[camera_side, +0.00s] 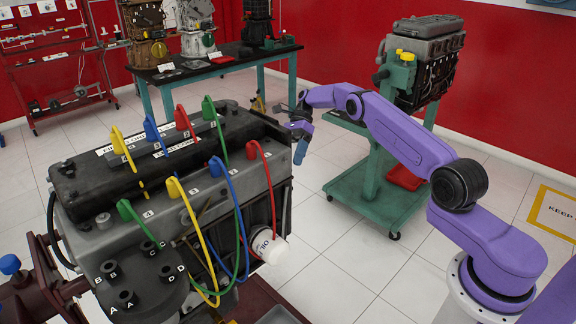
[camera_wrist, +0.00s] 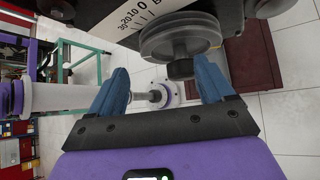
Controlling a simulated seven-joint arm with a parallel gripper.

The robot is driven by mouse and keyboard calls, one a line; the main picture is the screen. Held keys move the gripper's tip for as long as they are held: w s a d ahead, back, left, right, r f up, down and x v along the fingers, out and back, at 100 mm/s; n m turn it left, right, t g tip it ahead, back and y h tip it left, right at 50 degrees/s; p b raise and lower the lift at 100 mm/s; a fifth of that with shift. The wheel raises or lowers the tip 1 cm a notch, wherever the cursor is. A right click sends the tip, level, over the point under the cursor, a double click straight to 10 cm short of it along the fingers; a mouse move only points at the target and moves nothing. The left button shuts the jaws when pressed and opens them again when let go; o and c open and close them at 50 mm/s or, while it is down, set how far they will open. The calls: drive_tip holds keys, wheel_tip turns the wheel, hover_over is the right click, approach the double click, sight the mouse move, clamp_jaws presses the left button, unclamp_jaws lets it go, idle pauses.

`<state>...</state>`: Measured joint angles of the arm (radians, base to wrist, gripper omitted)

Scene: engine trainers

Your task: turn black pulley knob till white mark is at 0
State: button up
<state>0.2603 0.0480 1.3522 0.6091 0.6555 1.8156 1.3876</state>
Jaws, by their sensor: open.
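In the wrist view, the black pulley knob (camera_wrist: 181,69) sits at the centre of a grey grooved pulley (camera_wrist: 180,38) on the engine's end. A white scale plate (camera_wrist: 160,12) above it carries the numbers 30, 20, 10 and 0. I cannot make out the white mark. My gripper (camera_wrist: 160,75) is open, its two blue fingers pointing toward the pulley. The knob lies between the fingertips in the picture, closer to the right one; contact is not clear. In the side view my gripper (camera_side: 300,135) is at the engine's far right end, where the engine (camera_side: 90,185) hides the pulley.
A green stand (camera_side: 375,195) with another engine (camera_side: 425,60) is behind my arm. A dark-topped bench (camera_side: 225,65) with engine parts is at the back. Coloured leads (camera_side: 268,190) and a white oil filter (camera_side: 268,247) are on the engine's near side.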

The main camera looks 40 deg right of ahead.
drive_tip(key=s+d+f+n+t+y, duration=0.2)
drive_tip(key=d+n+t, duration=0.1)
drive_tip(key=d, duration=0.4)
drive_tip(key=s+d+f+n+t+y, duration=0.1)
drive_tip(key=s+d+n+t+y, duration=0.1)
drive_tip(key=d+t, duration=0.35)
drive_tip(key=shift+g, duration=0.95)
drive_tip(key=x, duration=1.6)
drive_tip(key=shift+w+d+f, duration=0.2)
drive_tip(key=shift+f, duration=0.1)
drive_tip(key=c, duration=1)
drive_tip(key=m+g, duration=0.2)
drive_tip(key=m, duration=0.1)
drive_tip(key=shift+f+m+g, duration=0.1)
drive_tip(key=shift+m+g, duration=0.3)
drive_tip(key=shift+s+d+m+g, duration=0.1)
drive_tip(key=shift+m+g, duration=1)
drive_tip(key=shift+m, duration=0.4)
